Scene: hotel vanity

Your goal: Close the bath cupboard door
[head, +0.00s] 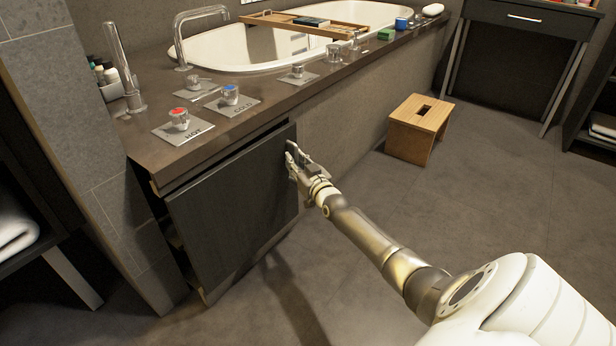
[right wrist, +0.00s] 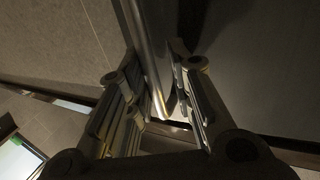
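The bath cupboard door (head: 235,205) is a dark flat panel under the counter in the head view. It stands a little out from the cupboard, with pale frame edges showing along its top and left side. My right gripper (head: 292,160) is at the door's right edge. My left gripper is out of view.
The stone counter (head: 135,140) above the door carries a faucet (head: 123,70) and red and blue tap knobs on plates. A bathtub (head: 235,50) is set in behind. A wooden stool (head: 418,128) stands to the right. The floor (head: 380,215) around the door is clear.

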